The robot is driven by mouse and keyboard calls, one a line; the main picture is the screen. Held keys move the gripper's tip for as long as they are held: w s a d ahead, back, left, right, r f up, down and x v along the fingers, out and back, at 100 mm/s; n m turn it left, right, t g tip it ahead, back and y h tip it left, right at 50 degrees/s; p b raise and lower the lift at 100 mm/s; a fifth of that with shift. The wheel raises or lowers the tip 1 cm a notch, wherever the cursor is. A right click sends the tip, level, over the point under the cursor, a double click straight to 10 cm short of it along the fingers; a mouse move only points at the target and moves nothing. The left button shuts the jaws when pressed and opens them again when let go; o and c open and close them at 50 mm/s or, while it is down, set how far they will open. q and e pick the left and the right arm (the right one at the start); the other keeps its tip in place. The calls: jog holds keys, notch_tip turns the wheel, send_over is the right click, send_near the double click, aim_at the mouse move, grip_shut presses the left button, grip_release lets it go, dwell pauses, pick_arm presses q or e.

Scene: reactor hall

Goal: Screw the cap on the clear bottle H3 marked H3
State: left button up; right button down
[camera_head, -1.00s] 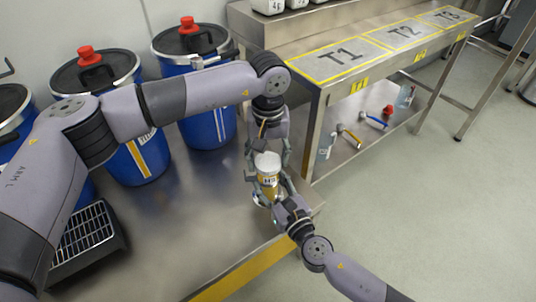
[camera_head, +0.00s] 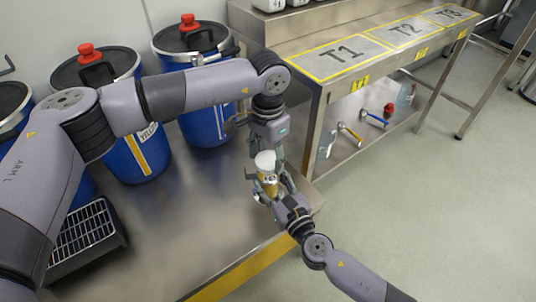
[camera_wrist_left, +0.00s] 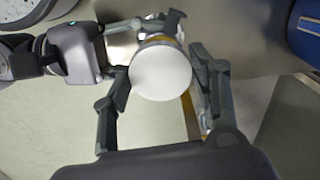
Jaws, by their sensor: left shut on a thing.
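The white cap (camera_head: 265,160) sits on top of the clear bottle H3 (camera_head: 269,185), which has yellowish contents and a dark marking on its side. The bottle stands upright above the bench's front corner. My left gripper (camera_head: 265,167) reaches down from above and is shut on the cap, its fingers on either side. In the left wrist view the cap (camera_wrist_left: 160,70) is a round white disc between the left fingers (camera_wrist_left: 163,92). My right gripper (camera_head: 271,191) comes from the lower right, its fingers around the bottle's lower body. The bottle's base and the cap's thread are hidden.
The steel bench (camera_head: 190,220) is mostly clear. Blue drums (camera_head: 135,155) stand behind it and a black grated tray (camera_head: 85,240) lies at left. A steel table (camera_head: 315,95) marked T1, T2, T3 stands at right, with tools (camera_head: 372,119) on its lower shelf.

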pick_arm(q)
jog(key=o, duration=0.7)
jog(key=shift+o, duration=0.2)
jog(key=shift+r, duration=2.3)
jog(key=shift+c, duration=0.5)
